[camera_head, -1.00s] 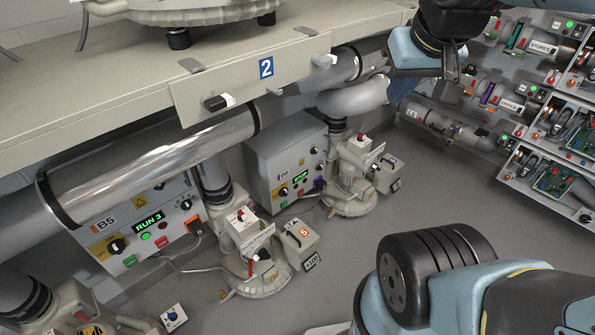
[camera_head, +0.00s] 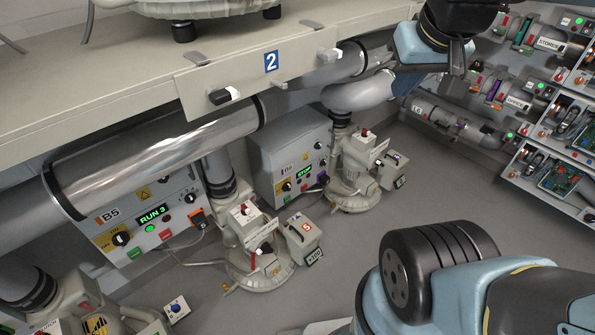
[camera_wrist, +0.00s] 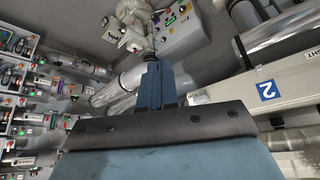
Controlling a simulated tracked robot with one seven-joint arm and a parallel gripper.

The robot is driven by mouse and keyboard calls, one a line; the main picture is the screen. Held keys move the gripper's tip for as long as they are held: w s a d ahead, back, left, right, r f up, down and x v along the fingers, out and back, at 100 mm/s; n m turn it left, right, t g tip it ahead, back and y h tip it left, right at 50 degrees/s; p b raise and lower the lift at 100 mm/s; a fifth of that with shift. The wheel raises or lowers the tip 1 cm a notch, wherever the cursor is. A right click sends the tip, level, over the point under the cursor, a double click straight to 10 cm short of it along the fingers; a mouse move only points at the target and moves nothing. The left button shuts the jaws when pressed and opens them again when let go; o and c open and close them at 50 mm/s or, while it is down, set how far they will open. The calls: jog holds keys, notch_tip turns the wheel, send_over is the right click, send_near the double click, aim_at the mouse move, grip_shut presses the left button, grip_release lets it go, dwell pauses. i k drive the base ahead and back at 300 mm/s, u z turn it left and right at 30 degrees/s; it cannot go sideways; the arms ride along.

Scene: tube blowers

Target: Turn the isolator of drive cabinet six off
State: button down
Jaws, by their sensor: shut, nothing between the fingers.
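A grey drive cabinet (camera_head: 269,155) stands under the bench in the middle of the head view. Its label is too small to read surely. A small black rotary switch on a yellow plate (camera_head: 285,187) sits at its lower left, beside a lit green display. The nearer cabinet (camera_head: 103,243) is marked B5 and shows RUN 3, with a similar black knob on yellow. In the wrist view my gripper (camera_wrist: 152,68) is shut and empty. A cabinet face (camera_wrist: 182,32) with coloured buttons lies beyond its fingertips, apart from them. I cannot tell which cabinet that is.
A bench marked 2 (camera_head: 190,95) and a thick silver pipe (camera_head: 155,160) overhang the cabinets. Pale blowers (camera_head: 262,262) stand on the floor before them. Racks (camera_head: 560,130) line the right side. The grey floor (camera_head: 350,235) between is clear.

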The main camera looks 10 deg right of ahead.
aim_at(286, 187)
jog(key=k, duration=1)
jog(key=z, duration=0.6)
jog(key=i, duration=0.75)
jog(key=u, duration=0.05)
